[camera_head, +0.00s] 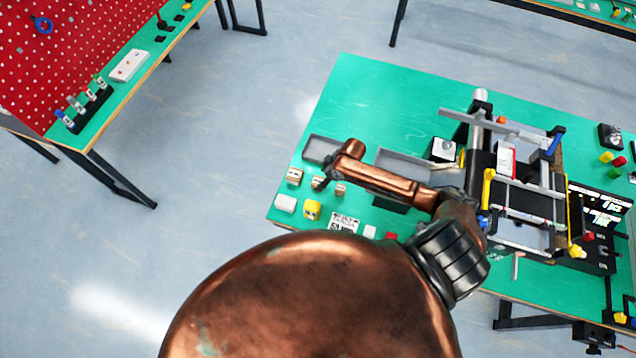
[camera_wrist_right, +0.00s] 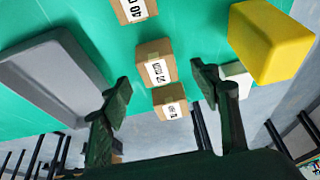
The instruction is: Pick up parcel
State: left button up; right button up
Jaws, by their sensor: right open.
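Small brown cardboard parcels with white labels stand on the green table: a left one (camera_head: 294,176), a middle one (camera_head: 317,183) and a right one (camera_head: 340,190). In the right wrist view they form a row: one at the top edge (camera_wrist_right: 133,9), one in the middle (camera_wrist_right: 155,65) and one lower (camera_wrist_right: 170,101). My right gripper (camera_wrist_right: 161,82) is open, its dark fingers either side of the lower parcels in that picture. No grip on a parcel shows. In the head view the right gripper (camera_head: 324,181) is small and partly hidden at the parcels. My left gripper is not in view.
A yellow block (camera_head: 312,209) and a white block (camera_head: 286,204) stand in front of the parcels. A grey tray (camera_head: 320,149) lies behind them. A mini conveyor rig (camera_head: 510,190) fills the table's right side. The far left tabletop (camera_head: 365,90) is clear.

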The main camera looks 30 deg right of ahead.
aim_at(319, 181)
jog(key=shift+p+x, duration=0.4)
jog(key=shift+x, duration=2)
jog(key=shift+d, duration=0.1)
jog(key=shift+c, duration=0.2)
jog(key=shift+w, duration=0.1)
jog(key=c, duration=1.3)
